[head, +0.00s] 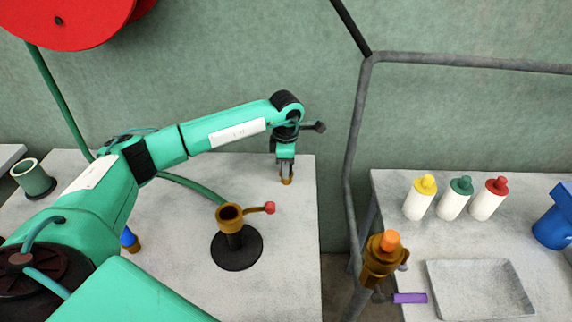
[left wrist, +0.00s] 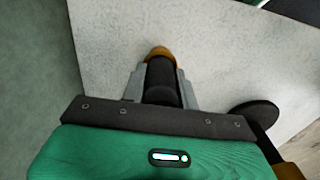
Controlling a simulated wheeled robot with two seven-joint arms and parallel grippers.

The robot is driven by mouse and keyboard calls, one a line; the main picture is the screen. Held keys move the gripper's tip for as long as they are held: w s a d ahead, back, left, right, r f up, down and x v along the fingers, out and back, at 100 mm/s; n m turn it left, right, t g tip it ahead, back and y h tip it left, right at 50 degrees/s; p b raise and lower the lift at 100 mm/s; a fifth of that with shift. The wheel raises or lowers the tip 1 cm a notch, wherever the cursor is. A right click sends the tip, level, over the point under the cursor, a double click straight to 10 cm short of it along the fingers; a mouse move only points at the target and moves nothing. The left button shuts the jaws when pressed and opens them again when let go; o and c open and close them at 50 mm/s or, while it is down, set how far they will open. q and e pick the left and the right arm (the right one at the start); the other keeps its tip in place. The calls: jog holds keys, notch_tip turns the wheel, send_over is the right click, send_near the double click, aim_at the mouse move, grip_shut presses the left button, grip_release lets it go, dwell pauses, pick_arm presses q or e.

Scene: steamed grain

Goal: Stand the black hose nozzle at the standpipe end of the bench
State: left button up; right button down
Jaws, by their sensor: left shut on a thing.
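My left gripper (head: 286,176) is shut on the black hose nozzle, over the far right part of the left bench (head: 300,230). In the left wrist view the nozzle (left wrist: 160,80) is a black cylinder with a brass end, held between the grey fingers (left wrist: 163,85). In the head view only its brass end (head: 287,181) shows clearly below the fingers. It looks about upright; I cannot tell if it touches the bench. A brass fitting with a red-knobbed lever (head: 231,216) stands on a round black base (head: 237,251), nearer than the gripper. My right gripper is not in view.
A blue-and-brass piece (head: 131,240) is partly hidden by my left arm. A green cup (head: 33,178) stands far left. A grey pipe (head: 356,130) and an orange-capped brass valve (head: 383,255) rise by the gap between benches. The right bench holds bottles (head: 453,199) and a tray (head: 478,289).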

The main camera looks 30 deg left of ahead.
pick_arm(q)
jog(key=o, duration=1.1)
jog(key=shift+r, duration=0.6)
notch_tip(320, 180, up, 11)
jog(key=shift+b, duration=0.65)
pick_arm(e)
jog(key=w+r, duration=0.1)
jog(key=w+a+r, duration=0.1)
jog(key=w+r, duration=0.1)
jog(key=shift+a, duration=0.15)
